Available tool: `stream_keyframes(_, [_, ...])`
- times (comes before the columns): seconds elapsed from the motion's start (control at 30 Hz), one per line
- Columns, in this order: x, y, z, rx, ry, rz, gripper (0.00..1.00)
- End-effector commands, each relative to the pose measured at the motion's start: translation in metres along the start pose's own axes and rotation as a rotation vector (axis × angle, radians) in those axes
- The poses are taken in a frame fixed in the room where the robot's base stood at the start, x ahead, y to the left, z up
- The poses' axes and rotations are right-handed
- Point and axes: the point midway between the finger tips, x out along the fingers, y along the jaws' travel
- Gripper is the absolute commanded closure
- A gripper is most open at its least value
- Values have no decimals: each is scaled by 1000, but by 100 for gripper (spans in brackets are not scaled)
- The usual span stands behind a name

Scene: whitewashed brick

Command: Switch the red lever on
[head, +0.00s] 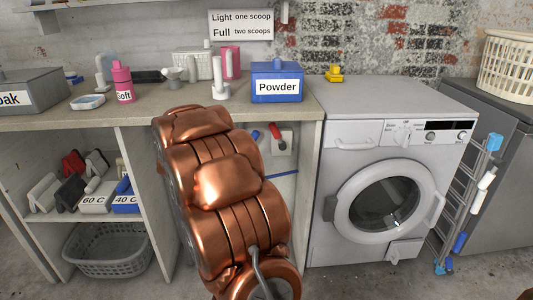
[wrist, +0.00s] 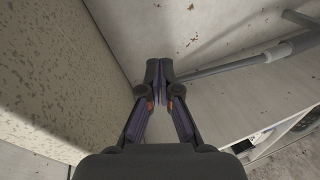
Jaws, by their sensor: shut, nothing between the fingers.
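The red lever (head: 275,131) is in the head view, on a pale plate (head: 290,145) inside the open bay under the counter. It tilts with its red end to the upper left. My arm stands just left of it and hides part of the bay. My gripper (wrist: 159,72) shows in the wrist view with its fingers together and nothing between them. In the head view it is hidden behind my arm. The lever is not recognisable in the wrist view, so its distance from the fingers cannot be told.
The counter (head: 50,122) holds a blue Powder box (head: 277,89) and a pink bottle (head: 122,83). A washing machine (head: 335,190) stands right of the bay. In the wrist view, a grey rod (wrist: 240,62) runs right of the fingers, and a speckled surface (wrist: 50,75) is at left.

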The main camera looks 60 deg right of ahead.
Motion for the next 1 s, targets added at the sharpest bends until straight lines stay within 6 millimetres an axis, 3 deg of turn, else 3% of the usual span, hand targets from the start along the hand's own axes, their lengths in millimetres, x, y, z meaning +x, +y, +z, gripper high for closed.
stream_keyframes(0.03, [22, -18, 30, -51, -56, 57, 100])
stream_keyframes(0.2, [64, -23, 118, -261, -277, 248, 100])
stream_keyframes(0.4, [76, -28, 197, -468, -518, 369, 100])
stream_keyframes(0.6, [74, -28, 228, -559, -632, 406, 100])
stream_keyframes(1.0, [74, -26, 230, -567, -640, 409, 100])
